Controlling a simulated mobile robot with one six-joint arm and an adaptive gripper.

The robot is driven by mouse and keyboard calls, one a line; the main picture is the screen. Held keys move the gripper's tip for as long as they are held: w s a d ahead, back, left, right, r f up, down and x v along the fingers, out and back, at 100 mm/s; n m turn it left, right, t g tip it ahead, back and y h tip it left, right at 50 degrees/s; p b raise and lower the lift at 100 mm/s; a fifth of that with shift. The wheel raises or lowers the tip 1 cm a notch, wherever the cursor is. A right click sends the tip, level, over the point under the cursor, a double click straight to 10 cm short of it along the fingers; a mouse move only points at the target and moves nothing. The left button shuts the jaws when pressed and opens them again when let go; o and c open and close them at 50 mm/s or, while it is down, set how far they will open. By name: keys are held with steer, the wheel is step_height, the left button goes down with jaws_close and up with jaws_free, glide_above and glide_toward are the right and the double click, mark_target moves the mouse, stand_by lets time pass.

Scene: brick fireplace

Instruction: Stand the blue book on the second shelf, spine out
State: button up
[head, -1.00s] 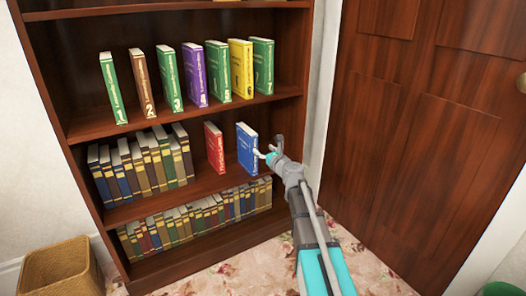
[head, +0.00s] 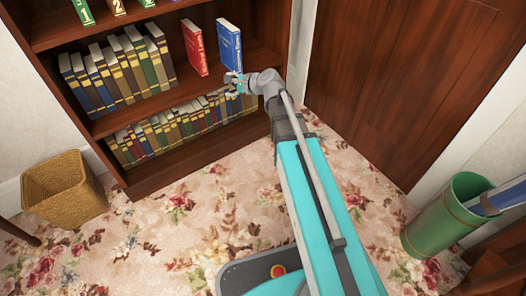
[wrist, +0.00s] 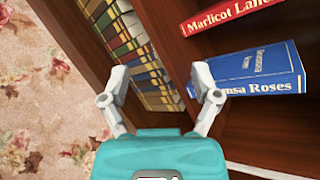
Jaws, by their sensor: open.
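The blue book (head: 229,45) stands upright on the middle shelf (head: 262,58), to the right of a red book (head: 195,48), with a gap between them. Its lettered spine faces out. In the wrist view the blue book (wrist: 258,73) shows at the right, its spine reading in part "nsa Roses". My gripper (head: 236,84) is just in front of the book's lower end, near the shelf edge. In the wrist view my gripper (wrist: 158,78) has its fingers spread with nothing between them. The right finger overlaps the lower end of the spine; whether it touches, I cannot tell.
A row of older books (head: 118,70) fills the left of that shelf, and another row (head: 170,130) stands on the shelf below. A wicker basket (head: 64,190) is at left, a green bin (head: 448,215) at right. The flowered carpet (head: 190,220) between is open.

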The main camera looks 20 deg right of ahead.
steer(key=s+d+f+n+g+h, duration=0.2)
steer(key=s+f+n+g+h, duration=0.2)
steer(key=s+n, duration=0.4)
steer(key=s+d+f+n+g+h, duration=0.3)
steer(key=s+f+n+g, duration=0.3)
steer(key=s, duration=1)
steer(key=f+n+h, duration=0.1)
steer(key=n, duration=0.2)
